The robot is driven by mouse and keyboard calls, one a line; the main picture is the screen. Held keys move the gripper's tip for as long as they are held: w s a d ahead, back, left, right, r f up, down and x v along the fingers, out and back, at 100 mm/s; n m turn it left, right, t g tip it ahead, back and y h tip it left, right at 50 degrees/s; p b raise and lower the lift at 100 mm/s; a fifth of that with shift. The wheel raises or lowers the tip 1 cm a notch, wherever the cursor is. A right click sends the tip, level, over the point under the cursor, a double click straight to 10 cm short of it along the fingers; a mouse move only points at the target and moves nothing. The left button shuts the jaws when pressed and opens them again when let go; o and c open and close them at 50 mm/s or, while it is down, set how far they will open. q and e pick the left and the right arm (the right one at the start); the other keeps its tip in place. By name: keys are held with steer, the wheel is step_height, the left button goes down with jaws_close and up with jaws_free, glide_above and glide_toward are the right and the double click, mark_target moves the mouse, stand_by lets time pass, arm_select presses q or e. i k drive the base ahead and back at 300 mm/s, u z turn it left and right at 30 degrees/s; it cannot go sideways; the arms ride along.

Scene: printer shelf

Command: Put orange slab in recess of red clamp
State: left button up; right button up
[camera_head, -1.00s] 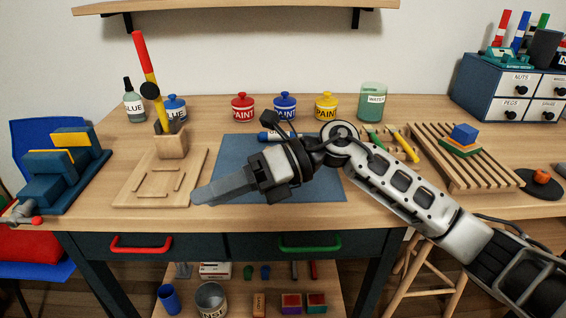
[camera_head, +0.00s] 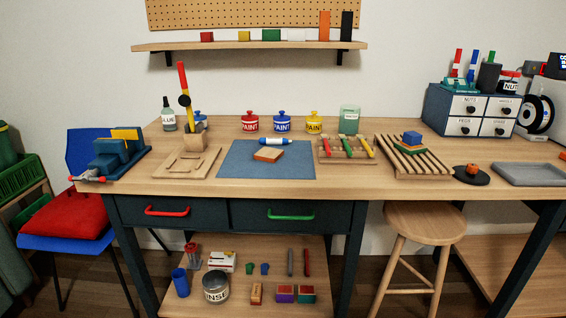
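A flat orange-topped block (camera_head: 268,155) lies on the blue mat (camera_head: 235,172) in the middle of the bench, just in front of a blue-and-white tube (camera_head: 263,142). A taller orange slab (camera_head: 324,27) stands upright on the wall shelf, beside a black one. I cannot tell which is the task's orange slab. No plainly red clamp with a recess can be made out. A blue vise-like tool (camera_head: 112,158) with red handle ends and a yellow piece stands at the bench's left end. A small red-and-grey tool (camera_head: 191,256) stands on the lower shelf. Neither gripper is in view.
A wooden board with grooves (camera_head: 187,163) and a block holding a red-yellow tool lie left of the mat. Paint pots (camera_head: 282,122) stand behind it. A slatted rack (camera_head: 412,160) and grey tray (camera_head: 528,174) are on the right. The front bench strip is clear.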

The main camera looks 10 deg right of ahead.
mark_target(186, 164)
steer(key=z, duration=1.15)
steer(key=i, duration=0.7)
steer(key=u, duration=1.3)
